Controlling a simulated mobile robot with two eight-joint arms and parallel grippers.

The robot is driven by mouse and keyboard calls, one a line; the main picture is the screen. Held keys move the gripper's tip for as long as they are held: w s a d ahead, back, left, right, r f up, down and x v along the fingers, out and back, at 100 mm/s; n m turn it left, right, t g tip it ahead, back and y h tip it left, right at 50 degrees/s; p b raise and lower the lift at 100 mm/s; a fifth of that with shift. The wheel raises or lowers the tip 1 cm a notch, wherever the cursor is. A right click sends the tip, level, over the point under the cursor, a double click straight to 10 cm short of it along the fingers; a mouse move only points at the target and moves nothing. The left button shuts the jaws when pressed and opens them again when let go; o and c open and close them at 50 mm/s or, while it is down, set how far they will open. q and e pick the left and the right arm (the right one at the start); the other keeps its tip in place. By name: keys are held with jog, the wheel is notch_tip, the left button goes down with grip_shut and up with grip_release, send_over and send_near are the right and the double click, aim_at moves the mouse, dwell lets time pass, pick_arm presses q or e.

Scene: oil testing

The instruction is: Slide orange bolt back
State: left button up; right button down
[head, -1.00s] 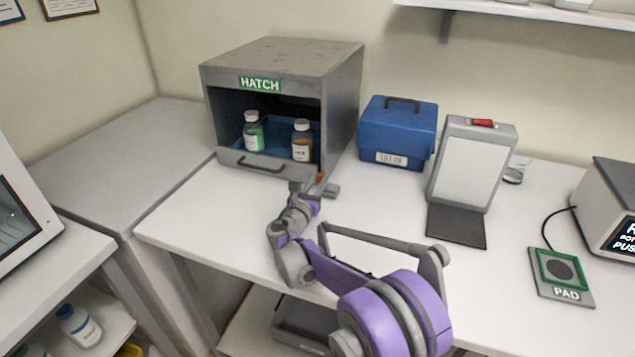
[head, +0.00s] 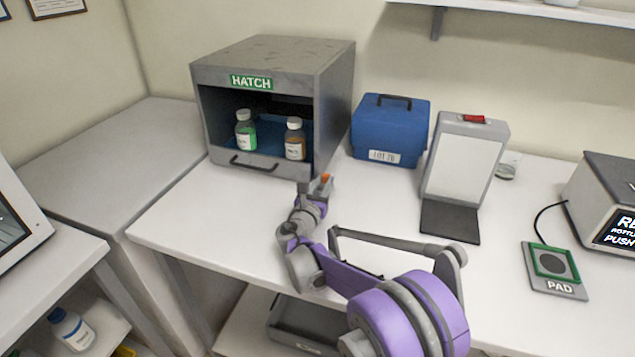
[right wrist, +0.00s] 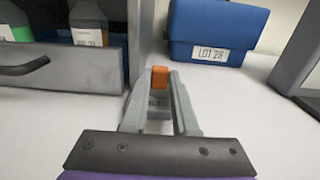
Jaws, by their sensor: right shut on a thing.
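The grey hatch box (head: 335,105) stands at the back left of the white table, its front open above a grey front panel with a dark handle (head: 253,163). The small orange bolt (head: 326,177) is by its lower right front corner. In the right wrist view the orange bolt (right wrist: 160,77) shows between my fingertips. My right gripper (head: 320,184) is shut on it; its fingertips also show in the right wrist view (right wrist: 160,85). I cannot tell how the bolt joins the hatch. My left gripper is not in view.
A green-labelled bottle (head: 245,130) and a brown bottle (head: 295,140) stand inside the hatch. A blue case (head: 390,135), a grey stand with a white panel (head: 465,170) and a pad (head: 553,270) are to the right. The table just right of my gripper is clear.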

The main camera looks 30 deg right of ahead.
jog(key=shift+s+d, duration=0.1)
jog(key=c, duration=0.7)
grip_release()
jog(key=shift+s, duration=0.1)
jog(key=shift+s+a, duration=0.15)
jog(key=shift+a, duration=0.15)
jog(key=v, duration=1)
